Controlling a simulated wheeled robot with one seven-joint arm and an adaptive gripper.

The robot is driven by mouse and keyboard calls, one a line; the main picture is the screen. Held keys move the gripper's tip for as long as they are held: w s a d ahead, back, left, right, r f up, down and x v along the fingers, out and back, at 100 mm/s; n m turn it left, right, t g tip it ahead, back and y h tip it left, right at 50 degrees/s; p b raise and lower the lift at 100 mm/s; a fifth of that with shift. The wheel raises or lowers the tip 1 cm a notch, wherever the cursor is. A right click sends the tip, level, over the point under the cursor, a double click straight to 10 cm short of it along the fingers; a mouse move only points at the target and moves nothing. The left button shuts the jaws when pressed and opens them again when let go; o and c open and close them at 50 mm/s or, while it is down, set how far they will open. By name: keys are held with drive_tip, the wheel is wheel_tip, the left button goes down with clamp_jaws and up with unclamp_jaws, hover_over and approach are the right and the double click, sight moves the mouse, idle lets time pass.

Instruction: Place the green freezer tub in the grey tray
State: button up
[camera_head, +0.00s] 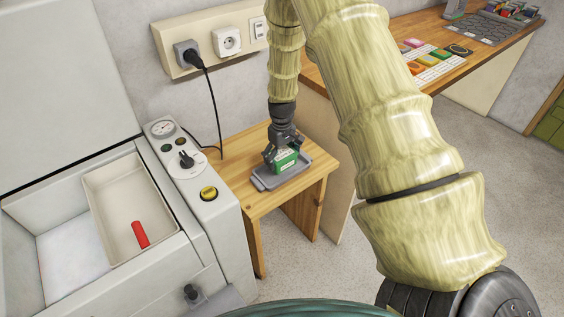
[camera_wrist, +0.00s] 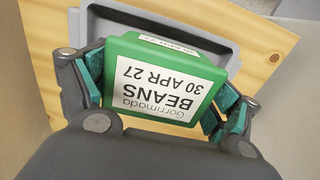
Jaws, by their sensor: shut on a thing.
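The green freezer tub (camera_head: 286,160) has a white label reading "BEANS 30 APR 27". It also shows in the wrist view (camera_wrist: 126,54). My gripper (camera_head: 282,155) is shut on the tub; its teal finger pads press the tub's two sides in the wrist view (camera_wrist: 162,98). The grey tray (camera_head: 263,184) lies on a small wooden table, and its raised rim shows behind the tub in the wrist view (camera_wrist: 97,27). The tub is over the tray. I cannot tell whether its bottom touches the tray floor.
The wooden table (camera_head: 238,206) stands between an open chest freezer (camera_head: 215,222) and a wooden desk (camera_head: 400,30). A cream basket (camera_head: 108,208) holding a red item (camera_head: 140,234) sits inside the freezer. A black cable (camera_head: 214,110) hangs from the wall socket near the table.

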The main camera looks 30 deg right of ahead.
sight(282, 152)
drive_tip(key=shift+w+d+f, duration=0.1)
drive_tip(key=shift+d+f, duration=0.05)
drive_tip(key=shift+f, duration=0.05)
drive_tip(key=shift+f+p, duration=0.5)
drive_tip(key=shift+f, duration=1.05)
drive_tip(key=shift+f, duration=0.15)
drive_tip(key=o, duration=1)
drive_tip(key=shift+o, duration=0.2)
wheel_tip(282, 152, up, 12)
drive_tip(key=shift+r+b, duration=0.15)
drive_tip(key=shift+b, duration=0.9)
